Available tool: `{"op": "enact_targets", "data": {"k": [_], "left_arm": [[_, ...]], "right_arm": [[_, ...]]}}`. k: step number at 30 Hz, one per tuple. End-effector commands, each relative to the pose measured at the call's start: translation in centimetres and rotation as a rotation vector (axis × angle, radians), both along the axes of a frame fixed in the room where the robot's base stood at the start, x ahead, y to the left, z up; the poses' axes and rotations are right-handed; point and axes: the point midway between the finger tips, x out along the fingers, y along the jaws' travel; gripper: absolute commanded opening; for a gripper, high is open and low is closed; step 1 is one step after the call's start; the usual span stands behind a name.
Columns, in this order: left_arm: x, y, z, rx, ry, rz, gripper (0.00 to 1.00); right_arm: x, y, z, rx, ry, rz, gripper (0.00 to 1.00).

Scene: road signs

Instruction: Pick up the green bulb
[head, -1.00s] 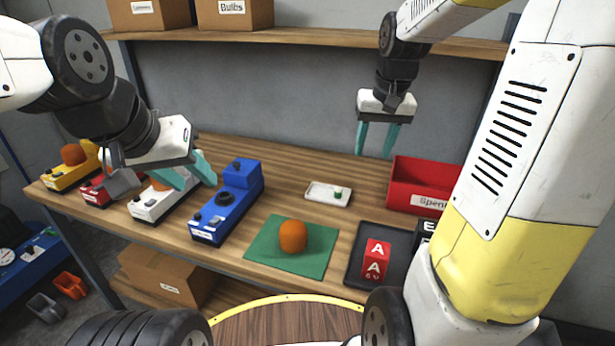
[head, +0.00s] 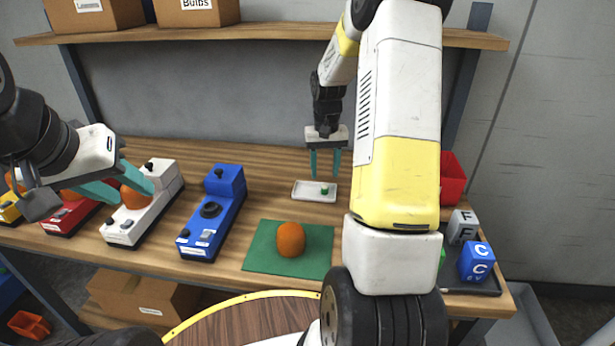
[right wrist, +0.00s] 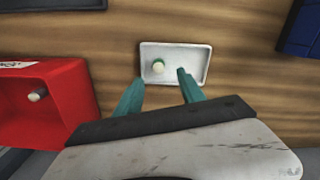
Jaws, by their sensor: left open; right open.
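The green bulb (head: 324,190) is a small green piece on a shallow white tray (head: 304,194) on the workbench. In the right wrist view the bulb (right wrist: 158,66) shows end-on, pale green, at the left part of the tray (right wrist: 200,52). My right gripper (head: 325,176) is open and empty, fingers pointing down above the tray; in the wrist view the bulb lies beyond its fingertips (right wrist: 160,76), nearer the left finger. My left gripper (head: 138,176) is open at the left, its fingers in front of an orange dome (head: 135,198) on a white device.
A blue device (head: 212,215) stands left of the tray. An orange dome (head: 290,239) sits on a green mat (head: 262,262) in front. A red bin (head: 452,178) is at right, holding a small bulb-like piece (right wrist: 38,95). A dark tray with lettered blocks (head: 476,262) is front right.

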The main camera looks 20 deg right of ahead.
Motion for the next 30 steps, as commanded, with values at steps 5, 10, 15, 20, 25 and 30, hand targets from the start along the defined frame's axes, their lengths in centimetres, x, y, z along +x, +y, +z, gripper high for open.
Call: {"op": "enact_targets", "data": {"k": [5, 10, 15, 20, 25, 30], "left_arm": [[0.0, 0.0, 0.0, 0.0, 0.0, 0.0, 0.42], [0.0, 0.0, 0.0, 0.0, 0.0, 0.0, 0.42], [0.0, 0.0, 0.0, 0.0, 0.0, 0.0, 0.42], [0.0, 0.0, 0.0, 0.0, 0.0, 0.0, 0.42], [0.0, 0.0, 0.0, 0.0, 0.0, 0.0, 0.42], [0.0, 0.0, 0.0, 0.0, 0.0, 0.0, 0.42]], "right_arm": [[-0.4, 0.0, -2.8, 0.002, 0.003, 0.0, 0.47], [-0.3, 0.0, -3.8, 0.0, 0.001, 0.0, 0.47], [-0.3, 0.0, -3.8, 0.0, 0.0, 0.0, 0.47], [-0.3, 0.0, -3.8, 0.0, 0.0, 0.0, 0.19], [-0.3, 0.0, -3.8, 0.0, -0.001, 0.0, 0.0], [-0.3, 0.0, -3.8, 0.0, -0.001, 0.0, 0.0]]}}
